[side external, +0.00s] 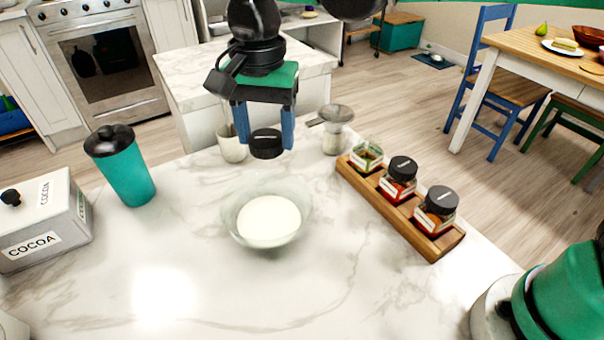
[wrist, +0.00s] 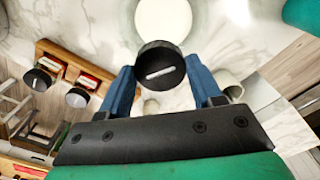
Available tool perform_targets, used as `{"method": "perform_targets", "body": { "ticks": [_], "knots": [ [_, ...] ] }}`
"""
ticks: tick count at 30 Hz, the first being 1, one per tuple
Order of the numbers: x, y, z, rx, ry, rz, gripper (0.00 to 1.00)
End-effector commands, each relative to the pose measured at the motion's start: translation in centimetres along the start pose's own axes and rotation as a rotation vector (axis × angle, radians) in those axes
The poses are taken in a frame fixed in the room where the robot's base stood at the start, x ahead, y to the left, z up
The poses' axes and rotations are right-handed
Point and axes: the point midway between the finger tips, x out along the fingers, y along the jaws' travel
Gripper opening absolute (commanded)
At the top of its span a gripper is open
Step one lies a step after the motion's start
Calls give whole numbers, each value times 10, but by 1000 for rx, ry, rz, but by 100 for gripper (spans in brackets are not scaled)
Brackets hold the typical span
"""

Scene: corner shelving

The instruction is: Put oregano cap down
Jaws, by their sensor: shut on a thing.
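My gripper (side external: 266,140) is shut on a black cap, the oregano cap (side external: 266,144), and holds it in the air above the counter, behind the glass bowl. In the wrist view the cap (wrist: 160,66) sits between the two blue fingers (wrist: 160,88), with a pale mark on its top. An uncapped jar with green contents (side external: 366,157) stands in the far end of the wooden rack (side external: 420,238). Two other jars in the rack have black caps (side external: 403,167).
A glass bowl of white content (side external: 268,220) stands mid-counter. A cup (side external: 232,145) and a small strainer-topped cup (side external: 336,135) stand behind. A teal shaker (side external: 121,167) and cocoa box (side external: 45,222) are left. The marble counter (side external: 190,250) is clear in front.

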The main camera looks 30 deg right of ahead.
Motion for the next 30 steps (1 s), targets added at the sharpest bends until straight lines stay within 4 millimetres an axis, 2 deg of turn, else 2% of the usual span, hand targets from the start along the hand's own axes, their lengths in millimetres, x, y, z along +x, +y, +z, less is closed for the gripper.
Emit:
{"method": "perform_targets", "body": {
  "ticks": [1, 6, 9, 12, 16, 19, 30],
  "knots": [
    [-6, -12, 30, -91, 0, 0, 0],
    [-24, -30, 114, -332, 0, 0, 0],
    [-32, -32, 150, -434, 0, 0, 0],
    [-37, -31, 173, -499, 0, 0, 0],
    [-36, -30, 187, -538, 0, 0, 0],
    [-22, -30, 189, -543, 0, 0, 0],
    [74, -29, 188, -540, 0, 0, 0]
  ]
}}
